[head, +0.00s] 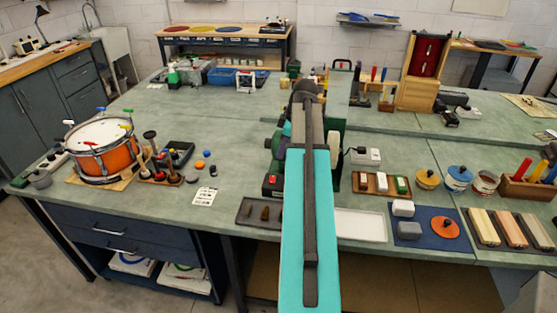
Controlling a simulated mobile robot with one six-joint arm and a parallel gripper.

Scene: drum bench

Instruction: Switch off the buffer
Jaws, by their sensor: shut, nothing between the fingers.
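The buffer (277,147) appears to be the green bench machine in the middle of the bench, mostly hidden behind my turquoise arm. A dark box with a red part (272,181) shows at its front left foot; I cannot tell whether this is the switch or what position it is in. My arm reaches from the bottom of the view up across the machine, and its dark joint shows above it. The fingers of my gripper are not visible.
Left of the machine stand an orange drum (103,150) and a rack of tools (160,168). A dark tray (261,212) lies in front. On the right are a wooden tray (366,188), a blue mat (457,244) and several pots. The bench left of the machine has bare room.

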